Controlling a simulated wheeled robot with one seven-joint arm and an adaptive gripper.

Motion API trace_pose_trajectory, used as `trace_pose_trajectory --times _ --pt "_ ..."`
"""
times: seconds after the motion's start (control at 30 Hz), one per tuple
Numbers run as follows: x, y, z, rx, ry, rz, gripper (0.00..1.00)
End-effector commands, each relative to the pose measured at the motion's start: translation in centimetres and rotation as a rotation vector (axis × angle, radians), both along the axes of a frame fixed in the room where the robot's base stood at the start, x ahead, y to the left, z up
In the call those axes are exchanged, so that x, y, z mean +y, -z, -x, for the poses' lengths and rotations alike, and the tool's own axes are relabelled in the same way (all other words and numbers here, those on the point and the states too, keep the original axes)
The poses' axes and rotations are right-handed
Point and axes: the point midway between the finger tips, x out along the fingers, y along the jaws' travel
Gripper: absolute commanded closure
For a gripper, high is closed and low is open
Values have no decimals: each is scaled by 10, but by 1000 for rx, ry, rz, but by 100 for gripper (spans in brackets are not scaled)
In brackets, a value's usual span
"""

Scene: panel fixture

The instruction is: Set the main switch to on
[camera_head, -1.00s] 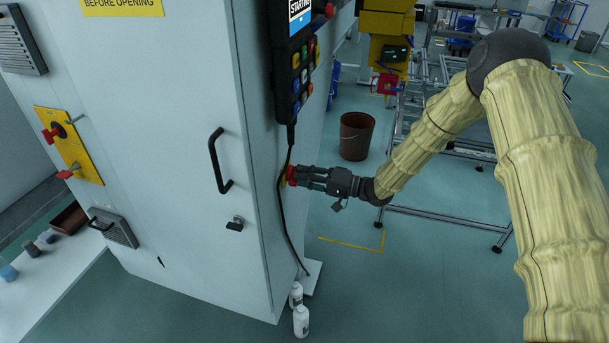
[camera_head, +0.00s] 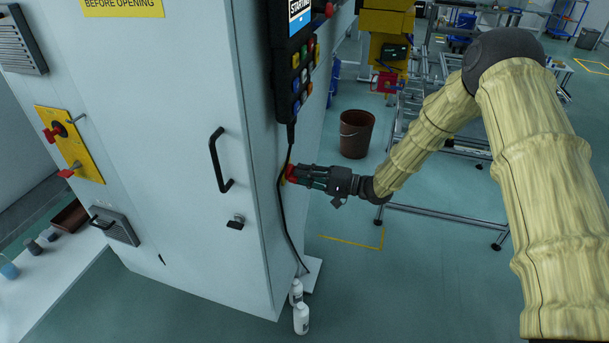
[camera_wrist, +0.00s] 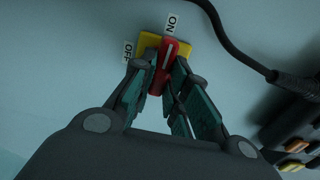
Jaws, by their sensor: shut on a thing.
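The main switch is a red handle (camera_wrist: 168,55) with a white line on a yellow plate (camera_wrist: 148,42). In the wrist view its white line points up and slightly right, toward the ON label (camera_wrist: 172,23). The OFF label (camera_wrist: 128,50) is at the plate's left. My gripper (camera_wrist: 163,75) is shut on the red handle, one finger on each side, covering its lower part. In the head view the switch's red (camera_head: 290,173) shows on the cabinet's right side face, partly hidden by my gripper (camera_head: 299,174).
A black cable (camera_head: 282,205) hangs close to the switch, from the control pendant (camera_head: 295,70). The cabinet door handle (camera_head: 216,160) is left of it. White bottles (camera_head: 300,318) stand at the cabinet foot. A brown bucket (camera_head: 356,134) stands behind my gripper.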

Motion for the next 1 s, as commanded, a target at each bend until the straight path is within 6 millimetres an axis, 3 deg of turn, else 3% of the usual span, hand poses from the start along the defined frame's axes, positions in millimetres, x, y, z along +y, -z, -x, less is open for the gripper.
trace_pose_trajectory --times 0.07,0.1,0.2,0.63,1.0 --pt "0 1 0 2 0 0 100" --pt "0 1 0 2 0 -1 78" --pt "0 0 0 2 0 -1 62" --pt "-7 0 2 0 1 0 62" --pt "-65 0 21 0 2 1 62"
